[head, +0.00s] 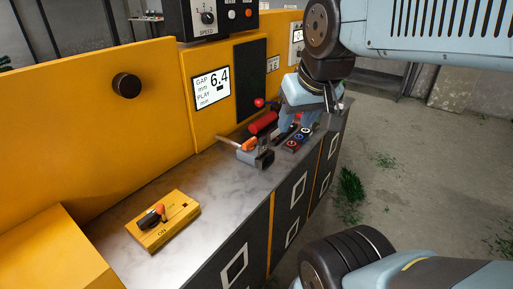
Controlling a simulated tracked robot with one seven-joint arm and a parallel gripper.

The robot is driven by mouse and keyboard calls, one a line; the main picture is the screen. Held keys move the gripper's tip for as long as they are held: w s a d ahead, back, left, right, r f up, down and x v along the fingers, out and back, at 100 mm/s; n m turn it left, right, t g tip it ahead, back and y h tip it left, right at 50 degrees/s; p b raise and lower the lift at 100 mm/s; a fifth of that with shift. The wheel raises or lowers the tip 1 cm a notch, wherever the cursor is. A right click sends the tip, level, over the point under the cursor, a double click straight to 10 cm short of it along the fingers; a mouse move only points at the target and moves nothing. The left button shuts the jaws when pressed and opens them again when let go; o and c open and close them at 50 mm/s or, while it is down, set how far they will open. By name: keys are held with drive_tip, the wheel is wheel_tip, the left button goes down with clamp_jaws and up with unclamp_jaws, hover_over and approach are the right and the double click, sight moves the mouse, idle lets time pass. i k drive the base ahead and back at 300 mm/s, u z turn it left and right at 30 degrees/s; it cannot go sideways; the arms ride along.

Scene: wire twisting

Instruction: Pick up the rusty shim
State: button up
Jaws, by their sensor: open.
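I cannot pick out a rusty shim for certain; any small piece near the far end of the bench is too small or hidden behind my arm. My gripper (304,117) is low over the far part of the grey bench top (205,172), beside a red cylinder (263,123). It is open, and its fingers are partly lost among the small parts there. I see nothing held between them.
A grey clamp-like block (259,156) with an orange-handled lever stands mid-bench. Several coloured round buttons (293,144) lie right of it. A yellow switch box (165,221) sits nearer. A yellow panel with a gap display (211,88) rises behind. The bench between box and clamp is clear.

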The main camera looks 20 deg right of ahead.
sight(262, 140)
drive_tip(key=k, duration=1.1)
drive_tip(key=z, duration=0.9)
drive_tip(key=i, duration=1.9)
drive_tip(key=u, duration=0.45)
